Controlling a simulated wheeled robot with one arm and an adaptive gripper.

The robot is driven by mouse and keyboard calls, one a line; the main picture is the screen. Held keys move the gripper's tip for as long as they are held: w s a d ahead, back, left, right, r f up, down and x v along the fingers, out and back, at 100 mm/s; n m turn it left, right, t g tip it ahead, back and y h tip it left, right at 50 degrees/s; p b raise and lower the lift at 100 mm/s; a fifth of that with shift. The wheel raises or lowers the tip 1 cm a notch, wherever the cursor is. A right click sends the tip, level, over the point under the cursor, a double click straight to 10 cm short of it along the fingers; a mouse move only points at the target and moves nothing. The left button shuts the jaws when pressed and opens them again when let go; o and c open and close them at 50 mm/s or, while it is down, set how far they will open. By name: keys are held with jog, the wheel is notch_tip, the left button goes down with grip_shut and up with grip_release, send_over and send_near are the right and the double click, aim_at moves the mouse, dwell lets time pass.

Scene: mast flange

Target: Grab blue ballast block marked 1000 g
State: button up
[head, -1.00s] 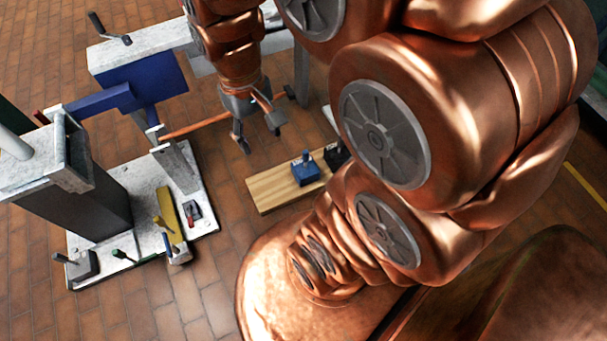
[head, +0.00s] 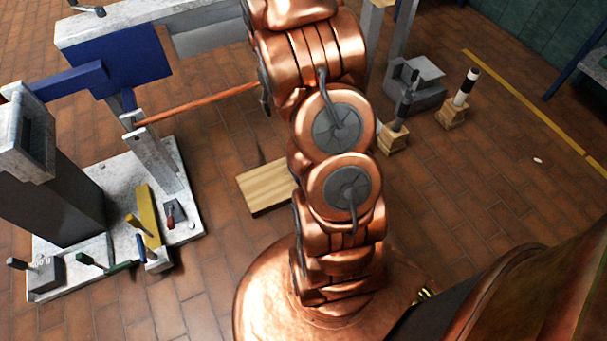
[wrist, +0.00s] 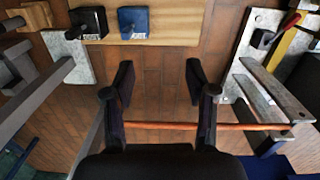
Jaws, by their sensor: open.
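The blue block (wrist: 134,22) stands on a wooden board (wrist: 180,28), near the top of the wrist view. In the head view the board's left end (head: 264,188) shows, while my arm hides both blocks and most of my gripper.
A copper-coloured rod (head: 195,105) runs from the metal stand toward my arm; in the wrist view it crosses behind the fingers. A pale base plate (head: 190,215) with tools stands left. Two small posts on wooden bases (head: 393,140) (head: 452,115) stand right.

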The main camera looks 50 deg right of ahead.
jog(key=shift+m+t, duration=0.3)
jog(key=d+f+b, duration=0.3)
jog(key=d+f, duration=0.1)
jog(key=f, duration=0.4)
jog(key=w+d+f+b, duration=0.1)
jog(key=d+f+b, duration=0.2)
jog(key=f, duration=0.5)
jog(key=w+d+f+b, duration=0.1)
jog(key=d+f+b, duration=0.2)
jog(key=d+f, duration=0.2)
notch_tip(320, 180, down, 4)
jog(key=shift+r, duration=0.1)
jog(key=shift+d+f+b, duration=0.15)
jog(key=shift+f+b, duration=0.25)
jog(key=shift+f, duration=0.4)
jog(key=shift+s+f+b, duration=0.1)
jog(key=shift+f+b, duration=1.5)
jog(key=shift+f, duration=1.75)
grip_shut()
